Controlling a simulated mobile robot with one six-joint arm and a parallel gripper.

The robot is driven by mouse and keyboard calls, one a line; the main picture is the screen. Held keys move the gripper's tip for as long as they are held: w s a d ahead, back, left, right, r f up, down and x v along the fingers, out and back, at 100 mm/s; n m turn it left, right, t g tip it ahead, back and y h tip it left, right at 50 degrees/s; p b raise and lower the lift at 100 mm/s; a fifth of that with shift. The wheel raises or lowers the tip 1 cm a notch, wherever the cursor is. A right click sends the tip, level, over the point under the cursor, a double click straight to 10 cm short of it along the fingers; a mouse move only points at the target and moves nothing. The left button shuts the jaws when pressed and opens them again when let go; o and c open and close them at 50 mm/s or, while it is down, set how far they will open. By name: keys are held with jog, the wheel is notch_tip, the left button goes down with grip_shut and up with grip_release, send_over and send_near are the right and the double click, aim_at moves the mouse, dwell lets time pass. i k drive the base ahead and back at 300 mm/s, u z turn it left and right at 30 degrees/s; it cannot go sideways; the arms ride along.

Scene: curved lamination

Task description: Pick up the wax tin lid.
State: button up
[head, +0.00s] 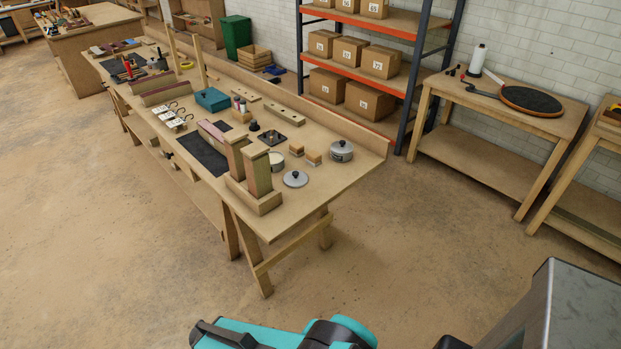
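A flat round grey lid with a dark knob, which looks like the wax tin lid (295,180), lies on the near right end of the long workbench (270,225). An open round tin (276,161) with pale contents stands just behind and left of it. A second round grey tin (341,154) with a dark knob on top stands to its right, near the bench edge. Teal and black parts of my arm show at the bottom of the head view, well apart from the bench. My gripper's fingers do not show.
Upright wooden blocks (257,172) on a base stand left of the lid. A side table (450,90) and shelving with boxes (325,86) stand behind. The floor (400,250) before the bench is clear.

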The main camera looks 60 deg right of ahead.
aim_at(294, 179)
jog(key=u, duration=0.1)
jog(key=i, duration=0.95)
jog(key=z, duration=0.1)
